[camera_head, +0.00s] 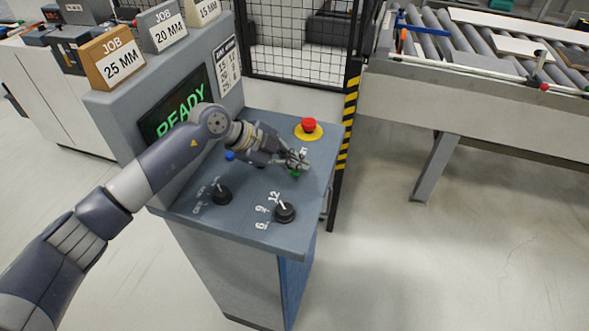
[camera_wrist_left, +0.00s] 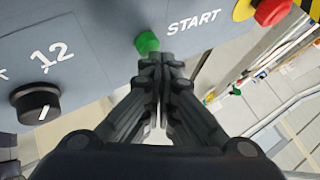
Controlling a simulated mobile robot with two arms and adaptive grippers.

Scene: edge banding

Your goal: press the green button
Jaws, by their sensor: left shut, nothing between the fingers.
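The green button (camera_wrist_left: 147,43) sits on the grey console panel beside the white START label in the left wrist view. In the head view a small part of the green button (camera_head: 296,173) shows just under my left gripper (camera_head: 298,163). My left gripper (camera_wrist_left: 158,62) is shut and empty, with its fingertips right at the button's near edge in the wrist view. I cannot tell whether the fingertips touch the button. My right gripper is not in view.
A red emergency button (camera_head: 309,125) on a yellow base stands behind the gripper. Two black knobs (camera_head: 285,211) (camera_head: 221,194) and a blue button (camera_head: 230,155) are on the same panel. The screen (camera_head: 178,106) reads READY. A striped fence post (camera_head: 348,115) stands close at the right.

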